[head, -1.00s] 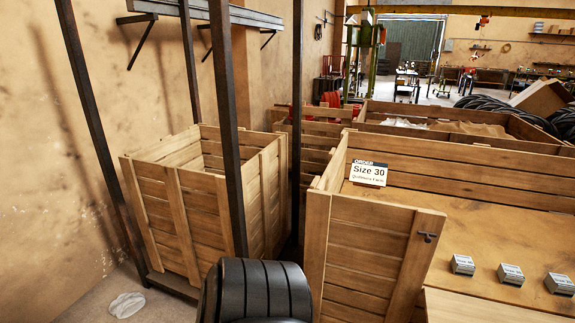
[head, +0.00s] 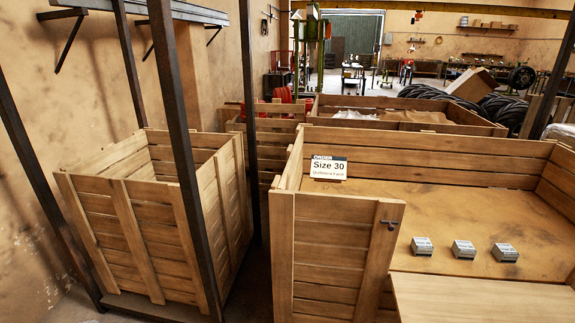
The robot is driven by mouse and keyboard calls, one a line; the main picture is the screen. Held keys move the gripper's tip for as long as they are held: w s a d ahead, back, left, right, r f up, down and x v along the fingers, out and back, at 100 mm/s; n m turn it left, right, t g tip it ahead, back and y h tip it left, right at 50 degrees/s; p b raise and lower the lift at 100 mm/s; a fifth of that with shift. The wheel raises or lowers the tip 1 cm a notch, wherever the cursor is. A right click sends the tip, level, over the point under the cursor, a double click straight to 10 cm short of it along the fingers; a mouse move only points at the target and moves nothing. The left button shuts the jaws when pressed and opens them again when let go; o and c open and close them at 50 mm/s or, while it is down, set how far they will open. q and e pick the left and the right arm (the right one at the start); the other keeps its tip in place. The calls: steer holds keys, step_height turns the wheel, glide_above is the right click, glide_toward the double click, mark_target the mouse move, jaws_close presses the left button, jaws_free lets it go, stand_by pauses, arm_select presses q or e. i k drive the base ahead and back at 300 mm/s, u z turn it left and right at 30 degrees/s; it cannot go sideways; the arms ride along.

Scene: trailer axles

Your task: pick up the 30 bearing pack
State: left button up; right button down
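Three small grey bearing packs stand in a row on the wooden surface inside the right crate in the head view: a left pack (head: 422,246), a middle pack (head: 464,249) and a right pack (head: 505,252). Their labels are too small to read, so I cannot tell which is the 30 pack. An order sign (head: 328,168) reading "Size 30" stands at the crate's back left. Neither of my grippers is in view.
The slatted right crate (head: 340,250) has a front left wall and a pale board (head: 480,300) at its front. An empty-looking crate (head: 150,230) stands at left among dark metal posts (head: 185,150). Another crate (head: 400,112) and dark tyres (head: 495,108) lie behind.

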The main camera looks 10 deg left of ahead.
mark_target(462, 250)
steer(key=z, duration=1.1)
steer(key=i, duration=0.65)
steer(key=u, duration=0.1)
